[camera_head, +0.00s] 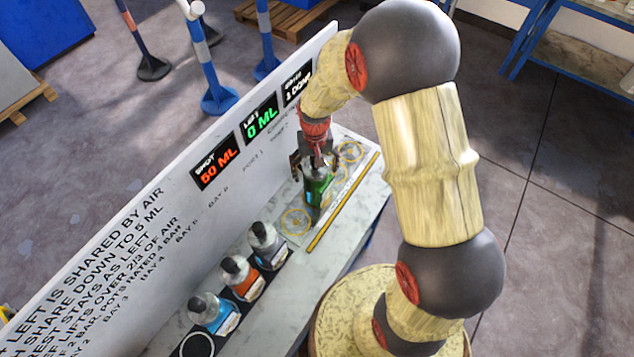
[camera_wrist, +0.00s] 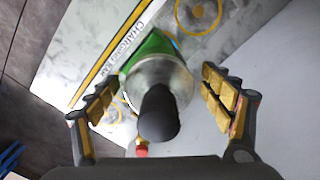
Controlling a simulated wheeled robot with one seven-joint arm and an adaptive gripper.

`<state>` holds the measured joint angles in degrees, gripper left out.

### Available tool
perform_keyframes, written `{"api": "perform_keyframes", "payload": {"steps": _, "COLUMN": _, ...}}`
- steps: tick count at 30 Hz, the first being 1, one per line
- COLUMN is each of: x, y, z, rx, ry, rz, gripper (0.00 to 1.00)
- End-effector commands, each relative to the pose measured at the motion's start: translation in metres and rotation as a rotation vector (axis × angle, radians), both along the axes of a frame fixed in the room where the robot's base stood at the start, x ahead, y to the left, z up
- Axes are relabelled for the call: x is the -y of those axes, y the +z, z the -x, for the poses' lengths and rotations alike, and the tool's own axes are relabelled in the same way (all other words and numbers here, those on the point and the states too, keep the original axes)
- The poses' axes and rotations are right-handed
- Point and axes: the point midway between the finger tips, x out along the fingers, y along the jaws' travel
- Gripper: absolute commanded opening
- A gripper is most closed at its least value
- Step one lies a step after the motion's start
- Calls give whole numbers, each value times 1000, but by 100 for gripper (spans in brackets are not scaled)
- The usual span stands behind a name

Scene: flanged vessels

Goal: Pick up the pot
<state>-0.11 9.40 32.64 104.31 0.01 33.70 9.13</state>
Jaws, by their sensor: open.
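A green pot (camera_head: 318,188) with a clear or metallic upper part stands on the marked plate at the far end of the bench. In the wrist view the pot (camera_wrist: 172,83) shows from above, with a dark rounded cap pointing at the camera. My gripper (camera_wrist: 158,80) is open, with one yellow-padded finger on each side of the pot and a visible gap on both sides. In the head view my gripper (camera_head: 316,148) is right over the pot's top and partly hides it. The pot's base is mostly hidden in the wrist view.
Three similar vessels with grey (camera_head: 266,243), orange (camera_head: 240,277) and blue (camera_head: 211,311) labels stand in a row nearer on the bench, beside an empty ring. A tall white sign panel (camera_head: 165,215) runs along the left. A yellow strip (camera_head: 343,203) lies right of the pot.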

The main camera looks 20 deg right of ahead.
Motion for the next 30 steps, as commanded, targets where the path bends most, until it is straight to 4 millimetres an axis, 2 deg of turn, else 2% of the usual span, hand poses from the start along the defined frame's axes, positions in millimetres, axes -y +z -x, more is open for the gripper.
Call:
{"api": "perform_keyframes", "payload": {"steps": 8, "x": 0, "y": -3, "z": 0, "rx": 1, "ry": 0, "rz": 0, "gripper": 81}}
{"api": "perform_keyframes", "payload": {"steps": 30, "x": 0, "y": -3, "z": 0, "rx": 1, "ry": 0, "rz": 0, "gripper": 39}}
